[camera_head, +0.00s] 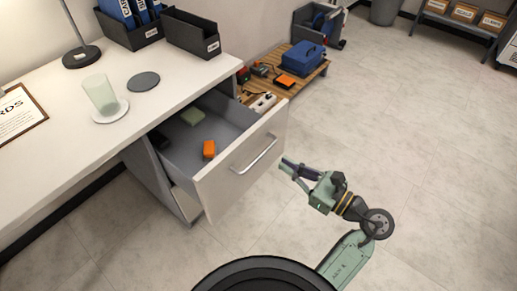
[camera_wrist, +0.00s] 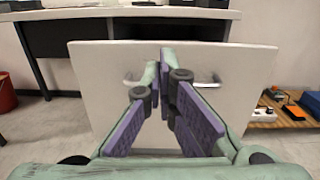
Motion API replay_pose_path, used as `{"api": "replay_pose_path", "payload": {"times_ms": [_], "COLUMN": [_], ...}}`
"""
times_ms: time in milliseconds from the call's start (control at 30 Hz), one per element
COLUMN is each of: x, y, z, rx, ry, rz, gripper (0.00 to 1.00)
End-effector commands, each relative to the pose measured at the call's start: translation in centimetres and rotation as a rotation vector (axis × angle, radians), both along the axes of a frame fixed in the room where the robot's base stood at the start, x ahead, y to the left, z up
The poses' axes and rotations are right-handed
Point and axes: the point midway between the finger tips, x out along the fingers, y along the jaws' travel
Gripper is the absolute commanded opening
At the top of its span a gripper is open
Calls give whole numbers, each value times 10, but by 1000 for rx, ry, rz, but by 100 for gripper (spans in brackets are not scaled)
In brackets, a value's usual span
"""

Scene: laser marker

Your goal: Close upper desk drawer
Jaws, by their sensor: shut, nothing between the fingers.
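The upper desk drawer (camera_head: 239,169) stands pulled well out from under the white desk, and its inside shows in the head view. A metal handle (camera_head: 254,156) is on its white front panel. In the drawer lie an orange item (camera_head: 209,149) and a green item (camera_head: 193,117). My gripper (camera_head: 285,163) is shut and empty, just in front of the drawer front, to the right of the handle in the head view. In the wrist view my gripper (camera_wrist: 165,56) covers the middle of the drawer front (camera_wrist: 95,75) and part of the handle (camera_wrist: 207,84). I cannot tell whether the fingertips touch the panel.
On the desk top (camera_head: 150,100) stand a glass (camera_head: 99,94), a dark coaster (camera_head: 144,81), a lamp (camera_head: 80,55) and file boxes (camera_head: 192,33). A low wooden platform (camera_head: 306,77) with tools and a blue box is beyond the drawer.

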Motion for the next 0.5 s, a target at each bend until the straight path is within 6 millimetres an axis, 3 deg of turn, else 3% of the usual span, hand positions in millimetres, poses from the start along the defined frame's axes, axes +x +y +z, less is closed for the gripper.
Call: {"api": "replay_pose_path", "payload": {"times_ms": [100, 200, 367, 500], "x": [-18, -23, -14, 3], "y": [-3, -3, 11, 34], "z": [-20, -27, -27, -25], "rx": [-20, -30, -31, -30], "ry": [28, 34, 32, 32], "rz": [-15, -19, -18, -17], "gripper": [0, 0, 0, 0]}}
